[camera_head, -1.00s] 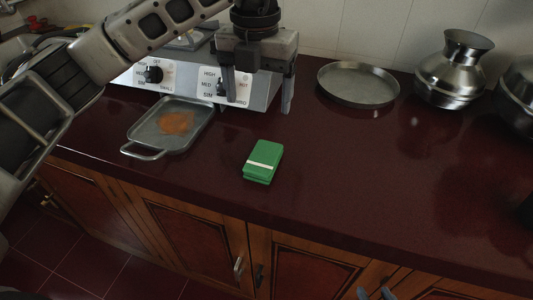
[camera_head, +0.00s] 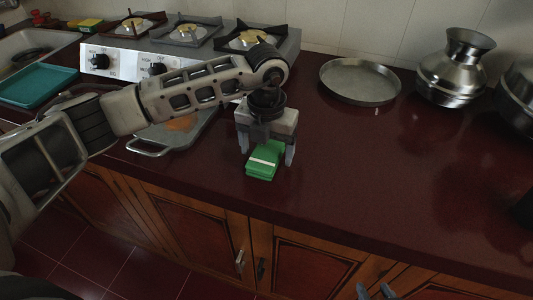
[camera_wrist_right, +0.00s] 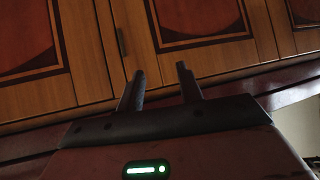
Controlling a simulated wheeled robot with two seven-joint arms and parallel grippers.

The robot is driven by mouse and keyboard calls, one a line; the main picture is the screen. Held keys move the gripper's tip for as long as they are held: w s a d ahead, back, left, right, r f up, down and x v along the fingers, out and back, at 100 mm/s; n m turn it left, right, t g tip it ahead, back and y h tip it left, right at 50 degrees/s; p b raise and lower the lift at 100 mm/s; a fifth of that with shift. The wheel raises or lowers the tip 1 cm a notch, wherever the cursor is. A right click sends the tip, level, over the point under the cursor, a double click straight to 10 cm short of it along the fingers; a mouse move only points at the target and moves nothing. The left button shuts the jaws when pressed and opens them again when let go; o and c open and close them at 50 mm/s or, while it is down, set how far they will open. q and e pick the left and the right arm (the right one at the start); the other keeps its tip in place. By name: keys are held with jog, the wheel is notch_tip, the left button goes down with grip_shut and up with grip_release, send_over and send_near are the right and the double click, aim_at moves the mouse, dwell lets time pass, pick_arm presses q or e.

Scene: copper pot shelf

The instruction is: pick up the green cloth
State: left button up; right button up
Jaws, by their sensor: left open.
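The green cloth (camera_head: 263,164) is a folded block with a pale stripe, lying on the dark red counter (camera_head: 400,200) near its front edge. My left gripper (camera_head: 267,155) is open and points down over the cloth. Its fingers are on either side of the cloth's far part, and its body hides that far end. I cannot tell whether the fingers touch the cloth. My right gripper (camera_wrist_right: 160,78) shows in the right wrist view, its two fingers apart with nothing between them, facing the wooden cabinet doors. Its fingertips also show at the bottom of the head view (camera_head: 376,292).
A metal tray (camera_head: 152,147) with an orange patch lies left of the cloth, partly behind my left arm. A stove (camera_head: 125,65) stands behind. A round pan (camera_head: 358,82) and a metal pot (camera_head: 452,75) stand at the back right. The counter right of the cloth is clear.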

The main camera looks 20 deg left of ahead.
aim_at(263, 153)
pick_arm(q)
jog(key=shift+f, duration=0.45)
pick_arm(e)
jog(key=shift+f, duration=0.2)
pick_arm(q)
jog(key=c, duration=1.1)
pick_arm(e)
jog(key=shift+w+r, duration=0.2)
pick_arm(q)
jog(key=shift+r, duration=0.1)
pick_arm(e)
jog(key=shift+r, duration=0.1)
